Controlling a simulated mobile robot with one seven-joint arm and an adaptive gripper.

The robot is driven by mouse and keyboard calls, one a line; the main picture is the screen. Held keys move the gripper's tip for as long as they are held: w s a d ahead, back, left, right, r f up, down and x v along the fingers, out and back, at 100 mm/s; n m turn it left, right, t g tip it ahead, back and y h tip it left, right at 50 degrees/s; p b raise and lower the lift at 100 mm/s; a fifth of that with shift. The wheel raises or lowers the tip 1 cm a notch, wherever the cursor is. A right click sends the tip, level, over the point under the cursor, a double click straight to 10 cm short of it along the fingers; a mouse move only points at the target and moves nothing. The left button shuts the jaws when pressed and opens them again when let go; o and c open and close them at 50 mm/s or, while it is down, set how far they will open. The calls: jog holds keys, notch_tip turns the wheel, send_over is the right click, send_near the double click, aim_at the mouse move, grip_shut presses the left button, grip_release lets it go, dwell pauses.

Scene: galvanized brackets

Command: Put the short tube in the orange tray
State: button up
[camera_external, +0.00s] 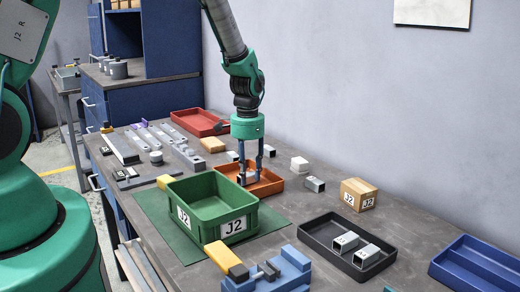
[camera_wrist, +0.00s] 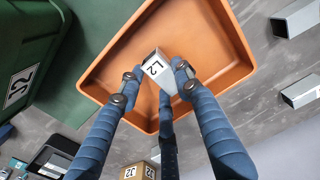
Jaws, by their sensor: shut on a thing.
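The orange tray (camera_external: 271,187) lies on the bench behind the green bin. It also fills the middle of the wrist view (camera_wrist: 215,35). My gripper (camera_external: 250,181) points down at the tray.
A green bin (camera_external: 203,207) stands close in front of the tray. Loose square tubes (camera_external: 314,184) and a cardboard box (camera_external: 358,194) are to the right. A black tray (camera_external: 320,233) holds two tubes. A red tray (camera_external: 200,122) is behind; a blue vise (camera_external: 285,268) is in front.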

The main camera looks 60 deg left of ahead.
aim_at(249, 176)
dwell(0.3)
jog(key=o, duration=1.2)
notch_tip(249, 176, up, 12)
jog(key=shift+r, duration=0.1)
dwell(0.5)
jog(key=shift+d, duration=0.1)
